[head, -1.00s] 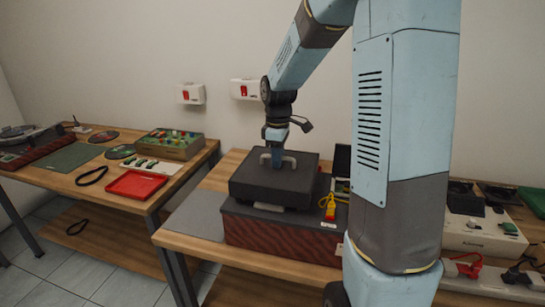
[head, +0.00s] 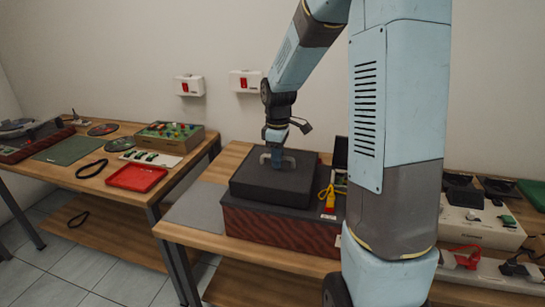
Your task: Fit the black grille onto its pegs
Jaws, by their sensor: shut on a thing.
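The black grille (head: 270,183) is a thick dark slab with a pale handle on top. It lies level over the dark top of a long box with a dark red textured front (head: 275,229). My gripper (head: 277,160) points straight down at the middle of the grille and is shut on its handle. No gap shows between the grille's front edge and the box top, but I cannot tell whether it is fully seated. The pegs are hidden under the grille.
A grey mat (head: 198,207) lies left of the box. The left table holds a red tray (head: 136,178) and a green-topped box (head: 170,136). A white case (head: 478,228) stands at right.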

